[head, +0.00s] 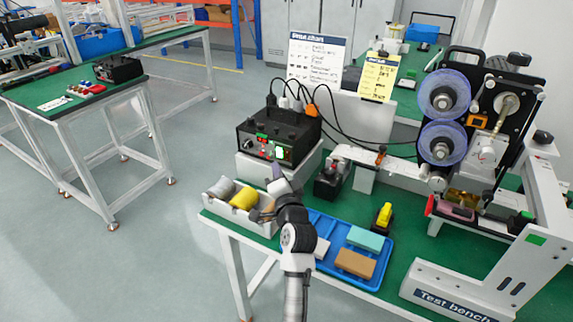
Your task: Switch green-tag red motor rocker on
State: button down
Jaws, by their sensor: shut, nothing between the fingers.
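A black control box (282,130) stands on a white block at the left of the green workbench, with cables plugged into its top. Its front panel carries small knobs, red marks and a bright green-lit part (279,153). A small green tag (262,136) shows near the panel's upper edge. The red rocker's exact position and tilt are too small to tell. My gripper (277,177) is shut and empty, just in front of and below the panel. It looks apart from the panel, though depth is hard to judge. It covers part of the white block.
A white tray with grey and yellow spools (242,198) is left of my gripper. A blue tray (325,224) with blocks lies right of my arm. A reel machine (462,100) fills the bench's right. Another black box (117,68) is on the left table. Floor between tables is clear.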

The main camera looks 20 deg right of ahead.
jog(key=shift+w+d+f+b, duration=0.2)
jog(key=shift+w+d+b, duration=0.2)
jog(key=shift+w+d, duration=0.55)
jog(key=shift+d, duration=0.15)
dwell(1.3)
jog(key=shift+w+d, duration=0.15)
jog(key=shift+d, duration=0.15)
jog(key=shift+w+d+f+b, duration=0.1)
jog(key=shift+w+d+b, duration=0.1)
jog(key=shift+b, duration=0.2)
dwell(0.4)
jog(key=shift+s+a, duration=0.1)
jog(key=shift+a, duration=0.05)
jog(key=shift+s+a+p, duration=0.4)
jog(key=shift+a, duration=0.1)
dwell(0.3)
jog(key=shift+s+a+r+p, duration=0.25)
jog(key=shift+s+a+p, duration=0.4)
jog(key=shift+s+a, duration=0.25)
jog(key=shift+s+a+r+p, duration=0.25)
jog(key=shift+s+a+p, duration=0.4)
jog(key=shift+a, duration=0.3)
